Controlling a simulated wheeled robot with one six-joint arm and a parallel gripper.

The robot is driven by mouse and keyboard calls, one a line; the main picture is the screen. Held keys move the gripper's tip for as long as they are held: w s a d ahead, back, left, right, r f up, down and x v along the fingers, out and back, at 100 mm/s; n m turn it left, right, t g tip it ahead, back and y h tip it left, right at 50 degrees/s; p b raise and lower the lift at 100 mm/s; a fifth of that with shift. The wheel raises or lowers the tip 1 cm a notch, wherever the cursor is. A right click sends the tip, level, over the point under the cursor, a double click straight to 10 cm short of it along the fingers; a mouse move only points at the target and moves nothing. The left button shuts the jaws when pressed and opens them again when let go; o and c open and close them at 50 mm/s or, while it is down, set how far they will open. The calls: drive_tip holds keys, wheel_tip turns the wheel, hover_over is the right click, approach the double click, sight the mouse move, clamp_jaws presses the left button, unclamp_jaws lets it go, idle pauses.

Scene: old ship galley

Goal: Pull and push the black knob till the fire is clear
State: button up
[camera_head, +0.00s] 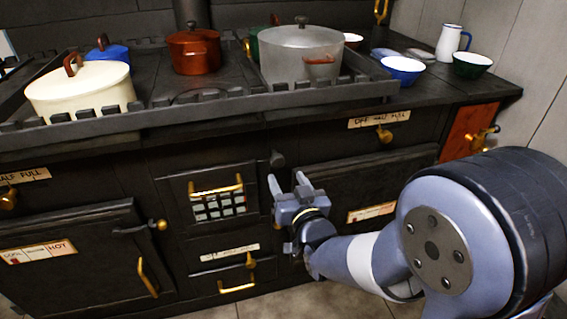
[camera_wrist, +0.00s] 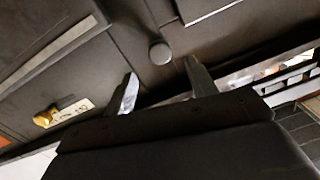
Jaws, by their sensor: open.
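The black knob (camera_head: 277,158) is a small dark round knob on the front of the black stove, right of the small grated door. In the wrist view the knob (camera_wrist: 160,53) lies just beyond the fingertips, roughly between their lines. My gripper (camera_head: 288,181) is open and empty, in front of the stove just below the knob in the head view. Both fingers of my gripper (camera_wrist: 161,71) show in the wrist view, apart from each other and with a visible gap to the knob. The fire is not clearly visible behind the grated door (camera_head: 219,203).
A brass rail handle (camera_head: 215,190) crosses the grated door. A brass knob (camera_head: 384,134) sits under the "off, half, full" label at right. Pots, including a grey pot (camera_head: 300,55) and a cream pot (camera_head: 80,92), stand on the railed stovetop. Floor (camera_head: 330,300) shows below.

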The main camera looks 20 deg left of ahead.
sight(279, 164)
drive_tip(key=x, duration=0.8)
drive_tip(key=shift+w+a+b, duration=0.1)
drive_tip(key=shift+b, duration=0.25)
clamp_jaws()
